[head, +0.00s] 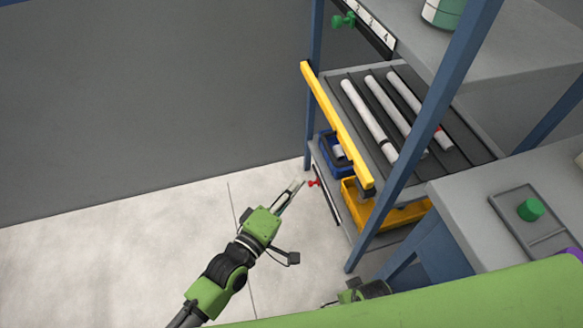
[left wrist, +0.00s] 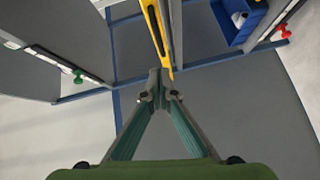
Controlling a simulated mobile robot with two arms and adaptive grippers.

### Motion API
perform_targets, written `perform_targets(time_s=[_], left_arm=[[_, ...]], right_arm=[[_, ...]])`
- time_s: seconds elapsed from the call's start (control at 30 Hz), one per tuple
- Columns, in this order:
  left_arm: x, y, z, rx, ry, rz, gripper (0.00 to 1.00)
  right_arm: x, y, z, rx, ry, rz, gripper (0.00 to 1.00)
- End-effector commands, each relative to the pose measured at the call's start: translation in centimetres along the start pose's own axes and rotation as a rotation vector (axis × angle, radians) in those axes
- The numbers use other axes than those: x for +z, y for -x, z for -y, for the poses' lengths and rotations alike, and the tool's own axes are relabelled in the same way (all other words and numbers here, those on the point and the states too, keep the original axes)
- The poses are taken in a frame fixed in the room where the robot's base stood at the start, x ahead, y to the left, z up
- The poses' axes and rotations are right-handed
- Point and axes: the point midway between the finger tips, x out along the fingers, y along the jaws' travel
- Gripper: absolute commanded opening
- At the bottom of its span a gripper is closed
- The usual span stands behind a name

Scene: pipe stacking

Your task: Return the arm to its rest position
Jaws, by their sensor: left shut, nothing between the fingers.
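My left arm comes in from the lower left of the head view. Its green left gripper (head: 297,188) is above the pale floor, left of the shelf rack. Its fingers are shut and empty, and they also meet at their tips in the left wrist view (left wrist: 161,75). Three white pipes lie side by side on the middle shelf: a left pipe (head: 364,112), a middle pipe (head: 388,103) and a right pipe (head: 415,105). The gripper is apart from them. A green part of my body shows low in the head view; I cannot make out my right gripper.
The rack has blue posts (head: 423,125) and a yellow front bar (head: 338,125). A blue bin (head: 329,152) and a yellow bin (head: 401,217) sit on the lower shelf. A grey table (head: 470,205) with a green knob (head: 531,209) stands at right. Open floor (head: 100,260) lies left.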

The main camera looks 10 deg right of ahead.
Motion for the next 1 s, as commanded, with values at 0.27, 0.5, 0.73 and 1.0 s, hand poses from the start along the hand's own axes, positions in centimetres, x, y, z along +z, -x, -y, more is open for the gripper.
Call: perform_targets(time_s=[0.27, 0.5, 0.73, 1.0], left_arm=[[-0.2, 0.4, 0.7, -0.02, -0.019, -0.002, 0.0], [-1.4, 4.7, 11.5, -0.366, -0.328, 0.041, 0.0], [-2.2, 15.9, 24.4, -0.815, -0.64, 0.269, 0.0], [-1.0, 28.7, 31.7, -1.123, -0.773, 0.589, 0.0]], right_arm=[[0.0, 0.0, 0.0, 0.0, 0.0, 0.0, 0.97], [0.0, 0.0, 0.0, 0.0, 0.0, 0.0, 0.97], [0.0, 0.0, 0.0, 0.0, 0.0, 0.0, 0.97], [0.0, 0.0, 0.0, 0.0, 0.0, 0.0, 0.97]])
